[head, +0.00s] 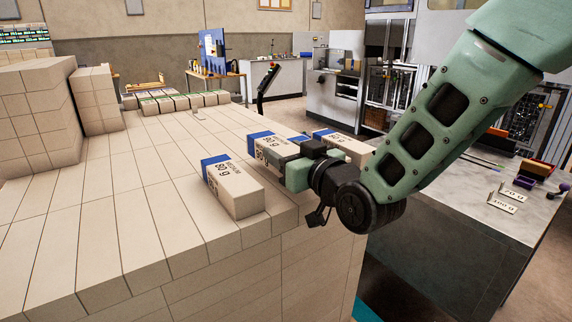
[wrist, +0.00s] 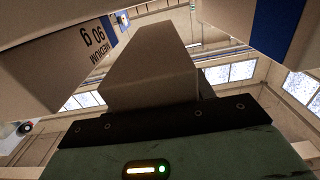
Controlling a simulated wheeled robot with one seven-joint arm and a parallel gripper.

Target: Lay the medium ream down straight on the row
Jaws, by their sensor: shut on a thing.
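My gripper (head: 296,168) is shut on a medium ream (head: 268,146), a pale box with a blue end band, in the head view. In the wrist view this ream (wrist: 150,70) stands out from the dark jaw plate as a plain beige block. It is between two other reams: a near one (head: 236,190) marked "MEDIUM 90 g" and a far one (head: 345,147) with a blue band. My gripper hides part of the held ream, including its underside. I cannot tell whether it touches the layer below.
The reams lie along the right edge of a stack of pale packs (head: 140,190). Taller stacks (head: 30,115) stand at the left. Several packs (head: 175,102) lie at the far end. A grey worktop (head: 450,205) is at the right. The stack's middle top is clear.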

